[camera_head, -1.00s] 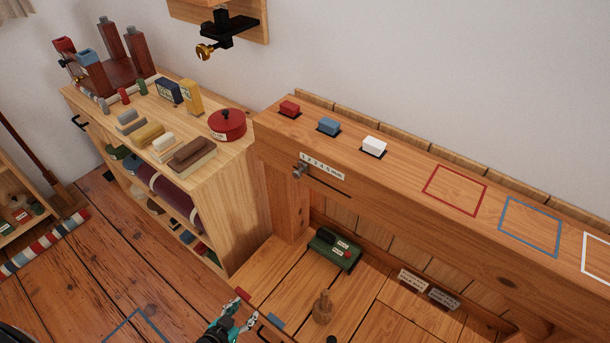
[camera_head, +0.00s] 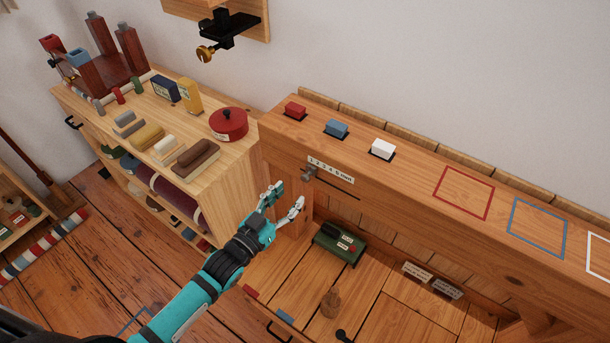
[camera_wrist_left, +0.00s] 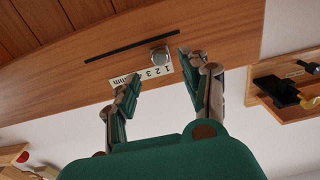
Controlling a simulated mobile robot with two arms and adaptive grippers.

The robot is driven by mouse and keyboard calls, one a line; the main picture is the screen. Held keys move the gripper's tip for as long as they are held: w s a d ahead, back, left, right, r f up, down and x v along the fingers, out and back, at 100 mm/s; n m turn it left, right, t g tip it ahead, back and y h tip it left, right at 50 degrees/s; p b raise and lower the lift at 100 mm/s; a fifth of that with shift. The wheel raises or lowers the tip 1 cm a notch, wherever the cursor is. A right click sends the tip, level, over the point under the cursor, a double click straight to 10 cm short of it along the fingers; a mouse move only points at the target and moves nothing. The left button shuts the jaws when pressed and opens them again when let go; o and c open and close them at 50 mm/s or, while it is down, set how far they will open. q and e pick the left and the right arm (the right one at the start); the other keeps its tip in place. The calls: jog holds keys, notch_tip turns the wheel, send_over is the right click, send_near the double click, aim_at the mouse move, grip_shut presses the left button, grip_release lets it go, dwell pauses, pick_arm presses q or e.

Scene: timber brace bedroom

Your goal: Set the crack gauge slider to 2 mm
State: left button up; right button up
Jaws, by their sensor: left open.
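The crack gauge slider is a small metallic knob (camera_head: 309,172) on the front face of the wooden beam, at the low-number left end of its dark slot (camera_head: 345,189). In the left wrist view the knob (camera_wrist_left: 160,55) sits beside the white number label (camera_wrist_left: 142,76), which appears upside down, with the slot (camera_wrist_left: 128,45) running left. The label (camera_head: 331,171) also shows in the head view. My left gripper (camera_head: 283,198) is open and empty, just in front of and below the knob, not touching it as far as I can tell. My right gripper is out of view.
Red (camera_head: 295,111), blue (camera_head: 336,129) and white (camera_head: 382,149) blocks sit on the beam top. A green box (camera_head: 339,244) and wooden peg (camera_head: 331,301) stand below. The crowded shelf unit (camera_head: 235,175) is left of the beam. A black bracket (camera_wrist_left: 285,88) shows right in the wrist view.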

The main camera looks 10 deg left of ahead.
aim_at(304, 180)
pick_arm(q)
jog(key=x, duration=0.6)
jog(key=shift+w+d, duration=0.1)
jog(key=shift+w, duration=0.1)
jog(key=shift+w+d+p, duration=0.2)
jog(key=shift+w+p, duration=0.1)
jog(key=shift+w, duration=0.25)
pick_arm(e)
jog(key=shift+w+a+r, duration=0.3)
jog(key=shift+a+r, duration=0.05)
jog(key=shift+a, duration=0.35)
pick_arm(q)
jog(key=shift+c, duration=0.3)
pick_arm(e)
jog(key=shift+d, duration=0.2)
pick_arm(q)
grip_shut()
